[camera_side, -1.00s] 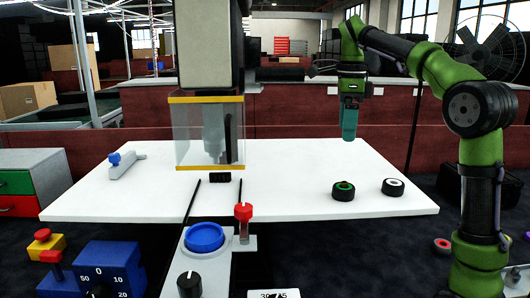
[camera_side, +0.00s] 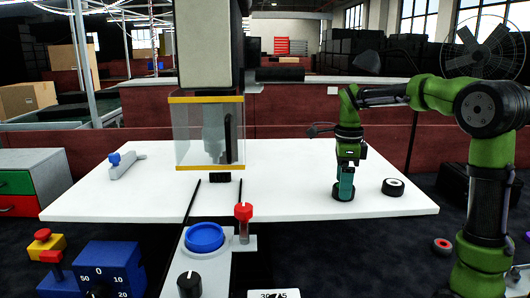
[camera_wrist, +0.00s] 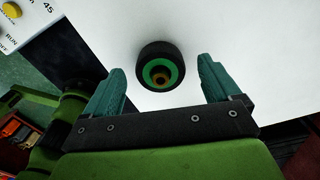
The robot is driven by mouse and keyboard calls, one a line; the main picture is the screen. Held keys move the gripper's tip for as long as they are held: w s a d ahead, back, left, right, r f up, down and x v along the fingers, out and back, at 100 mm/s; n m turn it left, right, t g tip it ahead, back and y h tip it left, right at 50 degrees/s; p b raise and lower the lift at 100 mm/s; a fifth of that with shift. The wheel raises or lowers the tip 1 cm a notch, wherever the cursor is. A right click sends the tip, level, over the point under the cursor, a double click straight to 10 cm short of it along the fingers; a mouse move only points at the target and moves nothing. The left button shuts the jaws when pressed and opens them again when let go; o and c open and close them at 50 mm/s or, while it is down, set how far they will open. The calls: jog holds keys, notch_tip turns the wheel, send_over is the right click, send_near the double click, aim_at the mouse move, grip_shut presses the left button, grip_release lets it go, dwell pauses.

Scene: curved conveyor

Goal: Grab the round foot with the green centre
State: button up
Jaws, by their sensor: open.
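The round foot with the green centre (camera_wrist: 148,52) is a black disc with a green ring, standing on the white table (camera_side: 290,203). In the wrist view it lies just beyond and between the two teal fingers of my gripper (camera_wrist: 160,85), which are open and apart from it. In the side view my gripper (camera_side: 344,188) points down right over the foot (camera_side: 343,197), hiding most of it. A second round foot with a white centre (camera_side: 393,187) stands to the right.
A clear guarded press (camera_side: 208,132) stands at the table's middle left, with a small black block (camera_side: 220,178) below it. A grey piece with a blue knob (camera_side: 124,165) lies at the far left. The table between press and foot is clear.

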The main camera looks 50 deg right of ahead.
jog(key=shift+f, duration=0.35)
jog(key=shift+c, duration=0.4)
jog(key=c, duration=1.1)
jog(key=shift+r, duration=0.15)
